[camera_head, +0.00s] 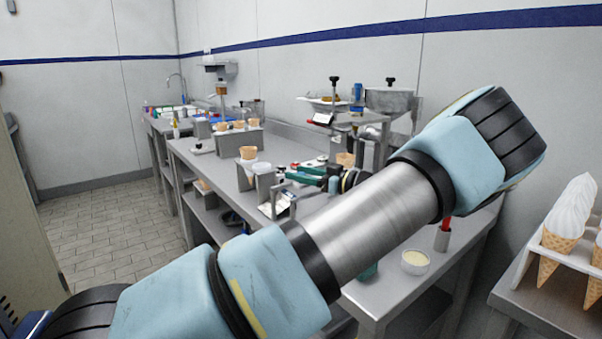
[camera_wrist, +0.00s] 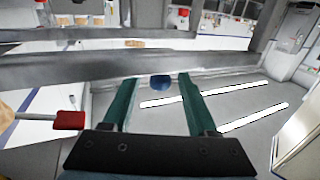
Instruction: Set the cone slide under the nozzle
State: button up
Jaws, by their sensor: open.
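My gripper (camera_head: 300,172) is over the workbench, partly hidden by my arm in the head view. In the wrist view its two green fingers (camera_wrist: 158,84) are apart with nothing held between them. A red grip on a thin rod (camera_wrist: 68,120) shows left of the fingers in the wrist view, apart from them. A tan cone-like edge (camera_wrist: 6,112) lies at the far left there. In the head view a wafer cone (camera_head: 345,158) stands by a steel dispenser with a hopper (camera_head: 388,100). I cannot make out the nozzle or the cone slide clearly.
A steel stand with wafer cones (camera_head: 249,153) is left of my gripper. More cones sit on a box (camera_head: 238,124) farther back. A cream-filled cup (camera_head: 415,261) is near the bench's front right. A rack of ice-cream cones (camera_head: 565,245) stands at the right. Tiled floor is clear at the left.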

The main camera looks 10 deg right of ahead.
grip_shut()
dwell(0.3)
dwell(1.1)
